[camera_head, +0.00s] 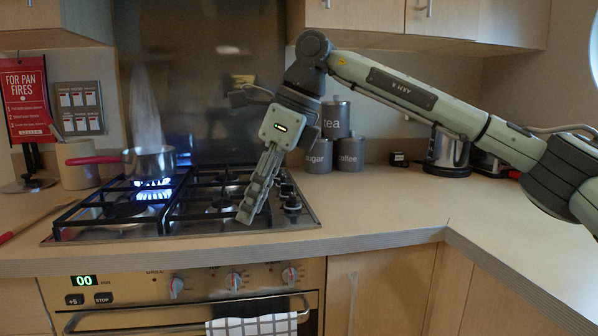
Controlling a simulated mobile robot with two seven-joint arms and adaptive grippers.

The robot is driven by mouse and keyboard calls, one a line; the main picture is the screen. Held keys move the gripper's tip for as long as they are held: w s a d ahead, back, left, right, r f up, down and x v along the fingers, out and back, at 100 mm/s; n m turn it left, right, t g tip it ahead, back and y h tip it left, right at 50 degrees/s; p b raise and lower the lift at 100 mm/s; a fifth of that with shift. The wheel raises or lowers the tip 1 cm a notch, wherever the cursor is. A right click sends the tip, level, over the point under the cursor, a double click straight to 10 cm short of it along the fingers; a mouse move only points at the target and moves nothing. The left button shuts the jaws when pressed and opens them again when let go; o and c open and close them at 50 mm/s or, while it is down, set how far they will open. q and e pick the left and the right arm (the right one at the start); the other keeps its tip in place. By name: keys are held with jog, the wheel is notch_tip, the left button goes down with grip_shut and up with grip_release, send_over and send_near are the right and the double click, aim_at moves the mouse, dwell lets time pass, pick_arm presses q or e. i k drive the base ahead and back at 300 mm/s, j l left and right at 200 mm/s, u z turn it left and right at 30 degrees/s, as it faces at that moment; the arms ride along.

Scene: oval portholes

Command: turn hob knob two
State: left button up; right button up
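The gas hob (300,224) is set in the counter, with black knobs in a row along its right side. The front knob (292,206) and the knobs (286,190) behind it show just right of my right gripper (247,214). That gripper points down and slightly left over the hob's right part, its tips near the front right burner. Its fingers overlap from this side, so I cannot tell whether they are open or shut. Nothing shows in its grasp. I cannot tell whether it touches the hob. My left gripper is not in view.
A saucepan (150,163) with a red handle steams over a blue flame at the hob's left. Grey canisters (350,153), a kettle (447,152) and a toaster stand behind. Oven dials (233,281) and a towel (252,326) are below. The counter right of the hob is clear.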

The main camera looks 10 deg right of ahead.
aim_at(285, 189)
jog(key=i+l, duration=0.3)
jog(key=i, duration=0.2)
jog(key=i+l, duration=0.35)
jog(key=i, duration=0.2)
